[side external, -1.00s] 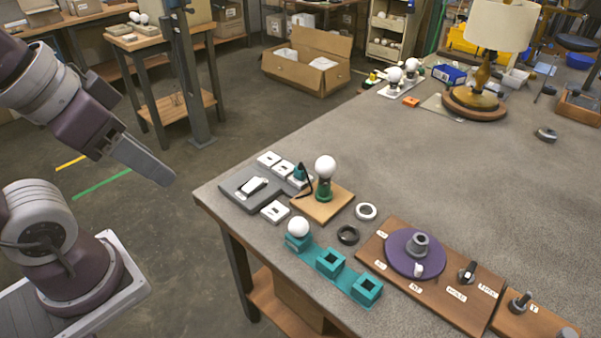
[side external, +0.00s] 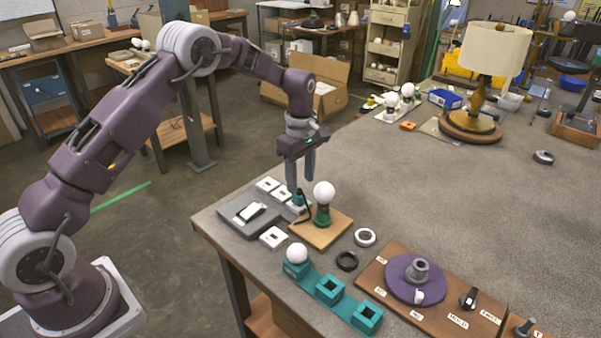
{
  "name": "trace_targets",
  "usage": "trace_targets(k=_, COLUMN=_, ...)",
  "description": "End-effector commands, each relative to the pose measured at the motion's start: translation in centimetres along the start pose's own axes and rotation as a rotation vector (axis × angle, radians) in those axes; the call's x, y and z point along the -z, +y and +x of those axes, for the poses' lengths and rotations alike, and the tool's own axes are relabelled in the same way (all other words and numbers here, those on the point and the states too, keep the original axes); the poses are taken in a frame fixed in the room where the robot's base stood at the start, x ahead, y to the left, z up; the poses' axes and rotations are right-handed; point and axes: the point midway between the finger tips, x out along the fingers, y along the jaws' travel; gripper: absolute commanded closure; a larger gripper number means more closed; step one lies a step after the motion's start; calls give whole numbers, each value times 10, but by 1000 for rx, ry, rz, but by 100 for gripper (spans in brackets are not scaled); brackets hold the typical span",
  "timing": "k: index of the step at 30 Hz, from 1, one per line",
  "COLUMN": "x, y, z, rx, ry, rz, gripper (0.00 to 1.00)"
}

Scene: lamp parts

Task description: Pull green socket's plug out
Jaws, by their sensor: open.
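The green socket (side external: 322,216) stands on a square wooden board (side external: 335,227) near the table's left corner, with a white bulb (side external: 324,194) in its top. A black cord runs from the socket to a teal plug (side external: 297,198), which sits at a small white outlet block behind and left of the board. My gripper (side external: 300,186) is open and points down, with its two fingers above and around the plug's top. The picture is too small to tell whether the fingers touch the plug.
A grey base with a white rocker switch (side external: 250,212) and several white outlet blocks lies to the left. A teal rack (side external: 330,291) holding a bulb, two rings and a wooden panel with a purple disc (side external: 415,279) lie in front. The table's middle is clear.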

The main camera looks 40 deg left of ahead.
Motion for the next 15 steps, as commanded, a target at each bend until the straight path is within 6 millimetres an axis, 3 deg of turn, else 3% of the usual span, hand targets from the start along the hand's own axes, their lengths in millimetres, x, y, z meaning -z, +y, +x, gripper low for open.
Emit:
trace_targets(k=7, x=0, y=-1, z=45, rx=3, ry=-1, rz=2, gripper=53)
trace_targets(k=15, x=0, y=-1, z=59, rx=0, ry=-1, rz=3, gripper=53)
